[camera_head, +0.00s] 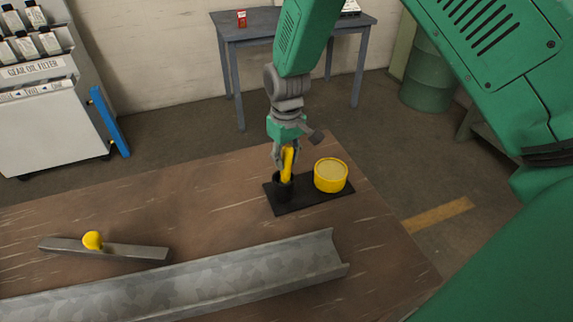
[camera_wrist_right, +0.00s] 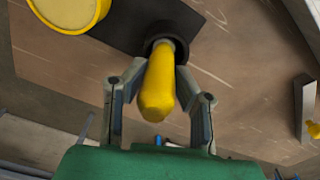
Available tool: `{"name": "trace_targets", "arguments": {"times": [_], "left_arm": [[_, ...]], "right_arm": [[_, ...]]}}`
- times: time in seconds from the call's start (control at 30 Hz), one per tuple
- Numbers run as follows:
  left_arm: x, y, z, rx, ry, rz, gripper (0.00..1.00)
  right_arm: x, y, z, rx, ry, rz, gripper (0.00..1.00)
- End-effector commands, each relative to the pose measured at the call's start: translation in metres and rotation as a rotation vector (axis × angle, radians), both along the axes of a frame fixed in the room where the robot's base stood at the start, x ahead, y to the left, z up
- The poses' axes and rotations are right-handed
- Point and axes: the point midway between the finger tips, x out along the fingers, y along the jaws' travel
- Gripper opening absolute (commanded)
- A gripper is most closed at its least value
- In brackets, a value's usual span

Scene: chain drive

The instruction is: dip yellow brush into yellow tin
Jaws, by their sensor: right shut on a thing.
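The yellow brush (camera_head: 288,163) stands in a black cup-like holder (camera_head: 283,188) on a black mat (camera_head: 304,201). Its bristle end is hidden inside the holder. My right gripper (camera_head: 281,160) comes from above and is shut on the brush handle. The right wrist view shows the brush (camera_wrist_right: 159,85) between the two fingers (camera_wrist_right: 160,95), its lower end in the dark holder (camera_wrist_right: 172,36). The yellow tin (camera_head: 331,176) stands on the same mat, right of the holder. Its pale top faces up. It also shows in the right wrist view (camera_wrist_right: 70,12). My left gripper is out of view.
A grey metal channel (camera_head: 200,284) lies across the front of the wooden table (camera_head: 150,206). A grey bar (camera_head: 130,252) with a yellow knob (camera_head: 93,240) lies at the left. The table between bar and mat is clear.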

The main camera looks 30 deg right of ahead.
Motion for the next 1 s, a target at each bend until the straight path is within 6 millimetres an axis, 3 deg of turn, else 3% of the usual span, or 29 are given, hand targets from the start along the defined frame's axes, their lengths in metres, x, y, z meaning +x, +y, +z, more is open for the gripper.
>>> {"name": "trace_targets", "arguments": {"times": [0.5,0.57,0.8,1.0], "left_arm": [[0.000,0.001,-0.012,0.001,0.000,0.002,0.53],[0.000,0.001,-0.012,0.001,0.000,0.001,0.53],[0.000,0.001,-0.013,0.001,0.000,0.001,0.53],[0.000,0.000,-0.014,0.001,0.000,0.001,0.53]], "right_arm": [[-0.004,-0.005,0.089,-0.012,-0.011,-0.001,0.00],[-0.008,-0.014,0.093,-0.035,-0.028,-0.003,0.00],[-0.043,-0.077,0.107,-0.197,-0.178,-0.009,0.00],[-0.060,-0.104,0.115,-0.273,-0.249,-0.011,0.00]]}}
